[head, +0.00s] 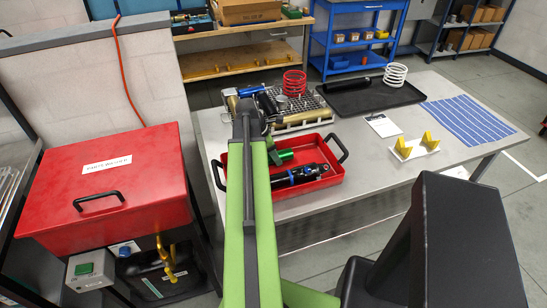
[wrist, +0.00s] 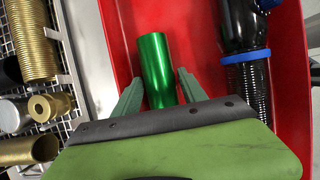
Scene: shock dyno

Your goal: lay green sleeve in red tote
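The green sleeve (wrist: 155,70), a shiny short cylinder, lies on the floor of the red tote (wrist: 120,35). In the head view the green sleeve (head: 284,156) shows inside the red tote (head: 327,183), just right of my arm. In the wrist view my gripper (wrist: 160,76) is open, with one finger on each side of the sleeve's near end and gaps showing between. The fingers do not grip it.
A black shock absorber with blue rings (head: 300,174) lies in the tote, right of the sleeve. A wire rack (head: 305,109) with gold and blue parts stands behind the tote. A black tray (head: 370,97) and a yellow-pronged stand (head: 414,148) are further right. A red parts washer (head: 150,205) stands left.

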